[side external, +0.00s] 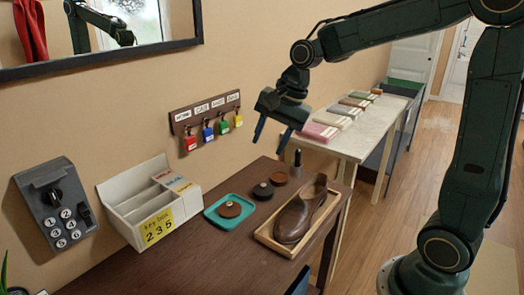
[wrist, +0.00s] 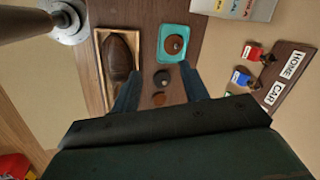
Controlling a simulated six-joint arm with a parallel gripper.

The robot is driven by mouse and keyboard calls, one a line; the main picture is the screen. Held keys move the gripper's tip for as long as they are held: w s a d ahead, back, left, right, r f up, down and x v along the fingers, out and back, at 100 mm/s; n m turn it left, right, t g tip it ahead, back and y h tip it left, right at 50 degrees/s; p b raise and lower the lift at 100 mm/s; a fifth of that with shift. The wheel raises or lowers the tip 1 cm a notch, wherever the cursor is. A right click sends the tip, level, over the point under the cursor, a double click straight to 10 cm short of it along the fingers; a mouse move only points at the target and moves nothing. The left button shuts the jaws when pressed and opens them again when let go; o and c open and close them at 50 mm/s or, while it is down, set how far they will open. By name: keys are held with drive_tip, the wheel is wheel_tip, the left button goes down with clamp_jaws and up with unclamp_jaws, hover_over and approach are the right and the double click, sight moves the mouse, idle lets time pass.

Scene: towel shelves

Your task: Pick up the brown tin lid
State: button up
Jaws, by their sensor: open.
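My gripper (side external: 269,146) is open and empty, pointing down above the back part of the brown table. Its two fingers also show in the wrist view (wrist: 161,72). A small reddish-brown round piece (side external: 278,179) lies at the table's back; it shows between my fingers in the wrist view (wrist: 159,99). A dark round piece with a knob (side external: 263,190) lies beside it, also between the fingers (wrist: 161,78). Another brown round piece with a dark knob (side external: 230,209) sits on a teal tray (wrist: 166,58). I cannot tell which brown piece is the tin lid.
A brown shoe (side external: 293,218) lies in a wooden tray (side external: 262,236) to the right. A white box (side external: 125,219) with a yellow label stands at the left. A key rack (side external: 203,108) and a grey keypad box (side external: 40,190) are on the wall. A pale table (side external: 345,145) stands behind.

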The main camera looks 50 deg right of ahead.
drive_tip(key=w+d+f+m+y, duration=0.1)
drive_tip(key=w+d+f+m, duration=0.2)
drive_tip(key=w+f+m, duration=0.4)
drive_tip(key=m+y, duration=0.1)
drive_tip(key=m, duration=0.3)
approach(230, 203)
drive_tip(key=shift+w+a+f+g, duration=0.25)
drive_tip(key=shift+w+f, duration=0.15)
drive_tip(key=shift+f, duration=0.35)
drive_tip(key=shift+w+a+f+g, duration=0.2)
drive_tip(key=shift+w+f, duration=0.15)
drive_tip(key=shift+f, duration=0.35)
drive_tip(key=shift+x, duration=2.6)
drive_tip(key=shift+d, duration=0.1)
clamp_jaws()
